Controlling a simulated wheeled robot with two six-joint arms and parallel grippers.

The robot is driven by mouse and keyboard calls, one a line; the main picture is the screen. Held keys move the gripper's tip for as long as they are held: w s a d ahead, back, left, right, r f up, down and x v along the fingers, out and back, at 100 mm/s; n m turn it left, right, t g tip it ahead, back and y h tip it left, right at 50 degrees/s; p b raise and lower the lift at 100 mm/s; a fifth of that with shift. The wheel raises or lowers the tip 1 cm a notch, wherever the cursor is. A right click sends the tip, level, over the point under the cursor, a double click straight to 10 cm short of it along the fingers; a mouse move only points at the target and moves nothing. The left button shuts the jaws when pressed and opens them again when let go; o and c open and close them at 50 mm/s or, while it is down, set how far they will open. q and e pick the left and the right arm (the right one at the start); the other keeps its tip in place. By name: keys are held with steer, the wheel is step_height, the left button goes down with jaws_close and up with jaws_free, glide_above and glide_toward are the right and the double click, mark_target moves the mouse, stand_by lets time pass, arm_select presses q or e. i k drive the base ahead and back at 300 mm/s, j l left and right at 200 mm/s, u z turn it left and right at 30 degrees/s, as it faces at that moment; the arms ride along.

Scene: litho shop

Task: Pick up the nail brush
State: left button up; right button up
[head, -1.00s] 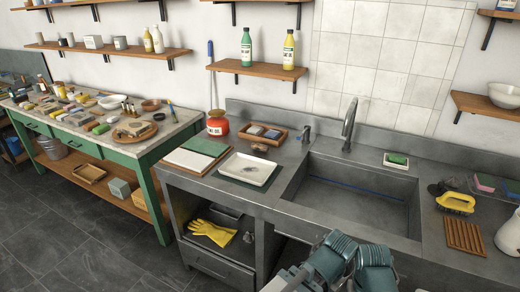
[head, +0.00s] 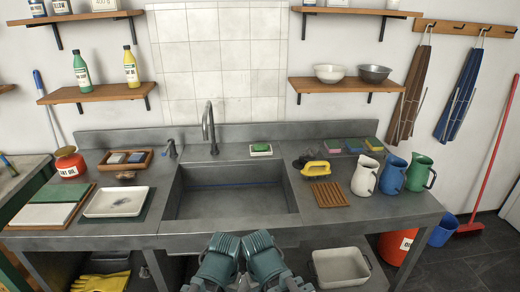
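A small brown object (head: 125,175) lies on the steel counter between the wooden tray and the white tray. It may be the nail brush, but it is too small to tell. A larger yellow-handled brush (head: 316,168) sits on the counter right of the sink. A green block (head: 261,147) rests in a white dish behind the sink; I cannot tell whether it is soap or a brush. Teal parts of my two arms show at the bottom middle, in front of the sink.
The sink (head: 233,217) is sunk into the counter, with a tall tap (head: 209,130) behind it. A white tray (head: 116,202) and red oil can (head: 69,162) stand left. A wooden rack (head: 328,195) and white, blue and green jugs (head: 419,173) stand right. Shelves hang above.

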mark_target(126, 176)
steer(key=i+j+z, duration=0.15)
steer(key=j+z, duration=0.25)
steer(key=j, duration=0.75)
steer(key=j+z, duration=0.45)
steer(key=j, duration=0.7)
